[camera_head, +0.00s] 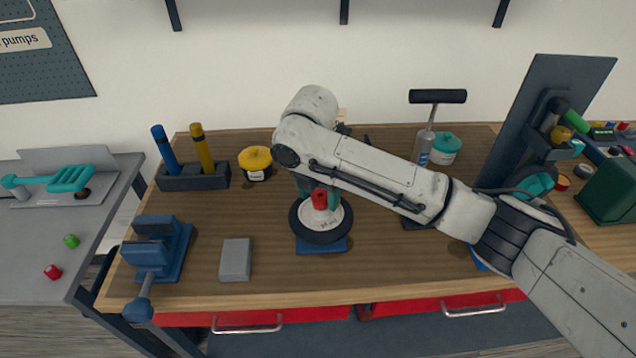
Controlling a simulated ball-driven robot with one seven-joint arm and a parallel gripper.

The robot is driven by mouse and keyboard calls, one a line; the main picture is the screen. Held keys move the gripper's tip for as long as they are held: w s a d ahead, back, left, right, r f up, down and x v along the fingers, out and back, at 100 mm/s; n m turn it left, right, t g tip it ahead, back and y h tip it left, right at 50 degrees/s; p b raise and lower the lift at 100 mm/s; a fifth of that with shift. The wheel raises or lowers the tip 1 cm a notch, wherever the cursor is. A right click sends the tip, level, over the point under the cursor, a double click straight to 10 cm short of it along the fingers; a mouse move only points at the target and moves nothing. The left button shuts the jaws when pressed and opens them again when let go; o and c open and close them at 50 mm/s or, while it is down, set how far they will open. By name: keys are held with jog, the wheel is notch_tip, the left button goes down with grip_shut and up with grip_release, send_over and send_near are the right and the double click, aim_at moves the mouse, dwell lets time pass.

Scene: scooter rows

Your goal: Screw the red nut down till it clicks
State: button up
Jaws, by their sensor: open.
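The red nut (320,199) sits upright at the centre of a small wheel with a white hub (331,220) and a black tyre (320,236). The wheel lies flat on a blue base (322,249) on the wooden workbench. My gripper (319,191) points down from my wrist at the nut, with its teal fingers open on either side of the nut's upper part. Whether the fingers touch the nut cannot be told. My forearm hides part of the gripper and the bench behind it.
A blue vise (160,247) and a grey block (235,259) stand left of the wheel. A pen-like tool holder (193,178) and yellow-lidded jar (255,162) are behind. A pump (433,117) and teal-lidded jar (445,147) stand behind my arm. The bench's front strip is clear.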

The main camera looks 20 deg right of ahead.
jog(key=shift+f, duration=0.1)
jog(key=shift+c, duration=0.5)
jog(key=c, duration=0.9)
jog(key=shift+o, duration=0.2)
jog(key=shift+r, duration=0.2)
